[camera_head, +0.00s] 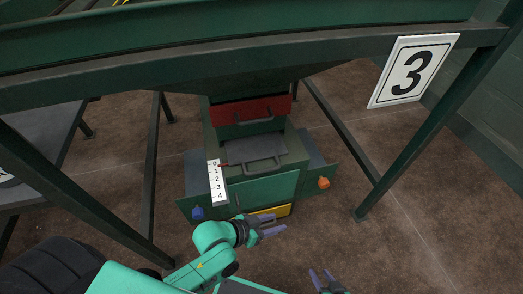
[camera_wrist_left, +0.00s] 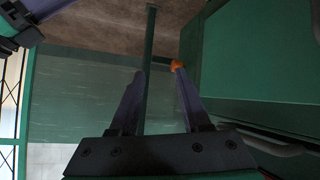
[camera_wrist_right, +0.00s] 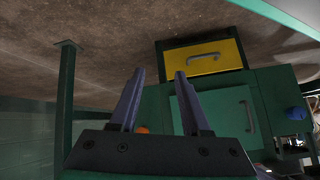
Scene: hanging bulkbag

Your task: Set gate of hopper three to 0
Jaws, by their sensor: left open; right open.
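Hopper three stands ahead in the head view, marked by a white sign with a black 3 (camera_head: 413,70). Its gate plate (camera_head: 252,149) is dark grey with a handle (camera_head: 265,163) at its front. A white scale (camera_head: 216,182) numbered 0 to 4 runs along the left side, and a red pointer (camera_head: 226,164) sits by its top end, near 0. My left gripper (camera_head: 284,224) is open and empty, low in front of the hopper box. My right gripper (camera_head: 321,274) is open and empty near the bottom edge. Neither touches the gate handle.
A red panel (camera_head: 250,110) with a handle is at the back. A yellow drawer (camera_head: 268,212) is below. A blue knob (camera_head: 197,212) and an orange knob (camera_head: 323,183) sit on side flaps. Green frame legs (camera_head: 400,150) flank the hopper. Floor at right is clear.

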